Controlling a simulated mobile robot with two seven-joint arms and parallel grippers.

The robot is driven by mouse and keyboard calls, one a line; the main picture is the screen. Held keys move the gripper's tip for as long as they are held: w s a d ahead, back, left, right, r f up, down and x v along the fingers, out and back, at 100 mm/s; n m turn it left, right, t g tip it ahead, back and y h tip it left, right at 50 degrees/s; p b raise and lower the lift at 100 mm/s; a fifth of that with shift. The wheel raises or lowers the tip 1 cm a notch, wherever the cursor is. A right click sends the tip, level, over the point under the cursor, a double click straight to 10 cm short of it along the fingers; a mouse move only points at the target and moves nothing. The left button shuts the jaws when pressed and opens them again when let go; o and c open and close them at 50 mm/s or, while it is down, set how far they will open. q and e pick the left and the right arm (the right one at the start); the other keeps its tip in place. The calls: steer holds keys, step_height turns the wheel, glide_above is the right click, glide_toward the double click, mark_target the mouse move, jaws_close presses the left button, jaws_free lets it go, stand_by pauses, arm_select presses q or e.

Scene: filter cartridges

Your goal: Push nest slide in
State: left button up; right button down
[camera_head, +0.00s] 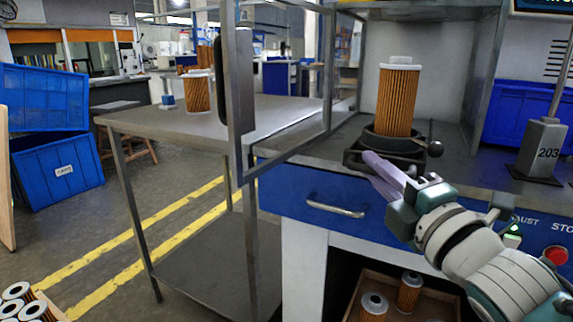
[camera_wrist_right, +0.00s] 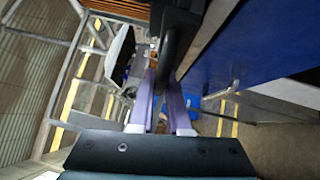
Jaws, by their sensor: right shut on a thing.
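A pleated orange filter cartridge (camera_head: 397,100) with a white top stands upright in the round black nest (camera_head: 412,144). The nest sits on a dark slide at the front edge of the bench, at the opening of a grey enclosure. My right gripper (camera_head: 376,165) reaches in from the lower right, its purple fingers at the front of the slide. In the right wrist view, the gripper (camera_wrist_right: 166,90) is shut on a dark bar (camera_wrist_right: 178,40) of the nest slide. The exact contact is partly hidden by the fingers. My left gripper is not in view.
A framed door (camera_head: 240,95) with a dark handle stands open left of the slide. A blue drawer (camera_head: 310,195) lies below, and a post marked 203 (camera_head: 541,150) stands right. A grey table (camera_head: 150,122) is left.

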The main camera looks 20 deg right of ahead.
mark_target(388, 152)
steer(key=w+d+b, duration=0.1)
steer(key=w+d, duration=0.2)
steer(key=shift+w+d+b, duration=0.1)
steer(key=shift+d+b, duration=0.25)
steer(key=shift+a, duration=0.1)
steer(key=c, duration=1)
jaws_free()
steer(key=shift+o, duration=0.6)
steer(key=shift+f, duration=0.1)
